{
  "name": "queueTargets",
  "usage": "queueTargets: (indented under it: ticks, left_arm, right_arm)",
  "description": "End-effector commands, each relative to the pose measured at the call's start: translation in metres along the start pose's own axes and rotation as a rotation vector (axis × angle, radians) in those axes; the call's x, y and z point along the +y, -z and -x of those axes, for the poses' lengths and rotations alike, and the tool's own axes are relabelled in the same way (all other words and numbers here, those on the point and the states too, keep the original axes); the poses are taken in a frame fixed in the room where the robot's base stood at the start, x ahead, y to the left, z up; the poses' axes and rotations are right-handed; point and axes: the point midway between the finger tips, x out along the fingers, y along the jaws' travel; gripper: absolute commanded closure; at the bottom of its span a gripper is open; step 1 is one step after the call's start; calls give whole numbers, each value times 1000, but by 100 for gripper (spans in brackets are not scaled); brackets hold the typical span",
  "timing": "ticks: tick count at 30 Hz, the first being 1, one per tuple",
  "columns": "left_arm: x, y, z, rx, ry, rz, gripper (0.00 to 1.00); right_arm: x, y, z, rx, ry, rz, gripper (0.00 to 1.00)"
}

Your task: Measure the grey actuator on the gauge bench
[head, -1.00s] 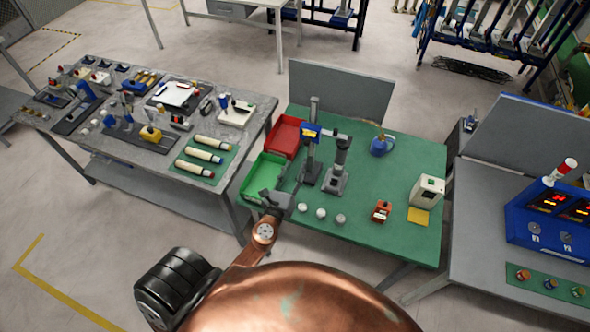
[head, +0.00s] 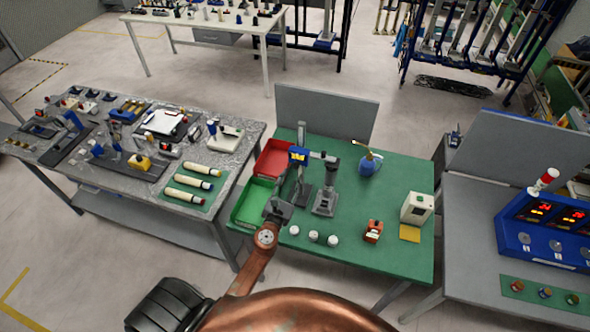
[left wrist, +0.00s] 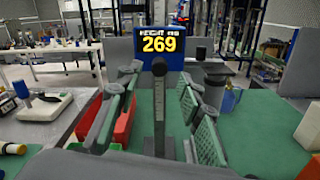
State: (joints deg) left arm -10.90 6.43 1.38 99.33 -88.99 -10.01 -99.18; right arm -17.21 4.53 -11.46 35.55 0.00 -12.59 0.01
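The gauge bench (head: 390,230) has a green top. On it stands a height gauge with a blue display (head: 298,156); its arm reaches right over the upright dark-grey actuator (head: 325,193). In the left wrist view the display (left wrist: 159,45) reads 269, and the gauge column stands between my fingers in the picture. My left gripper (head: 288,190) is over the bench's front left, in front of the gauge and left of the actuator. Its two fingers (left wrist: 155,125) are spread apart with nothing visibly clasped. I cannot tell the gap to the column. My right gripper is out of view.
A red bin (head: 274,158) and a green bin (head: 254,203) sit at the bench's left. Three white pucks (head: 314,236) stand along the front. The bench's middle right is clear.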

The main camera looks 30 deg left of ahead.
Motion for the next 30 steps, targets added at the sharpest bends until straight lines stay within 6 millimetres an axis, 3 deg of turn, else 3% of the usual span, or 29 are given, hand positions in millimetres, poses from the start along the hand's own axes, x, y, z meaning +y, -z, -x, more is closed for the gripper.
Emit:
queueTargets:
  ticks: [3,9,20,30]
  left_arm:
    - [0,-2,-20,-2,0,1,66]
    - [1,0,-42,-1,-1,1,66]
    - [0,0,-47,0,-1,1,66]
    - [0,0,-46,0,0,2,89]
  right_arm:
    - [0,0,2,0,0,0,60]
    - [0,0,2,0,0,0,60]
    - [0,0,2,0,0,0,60]
    - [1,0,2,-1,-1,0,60]
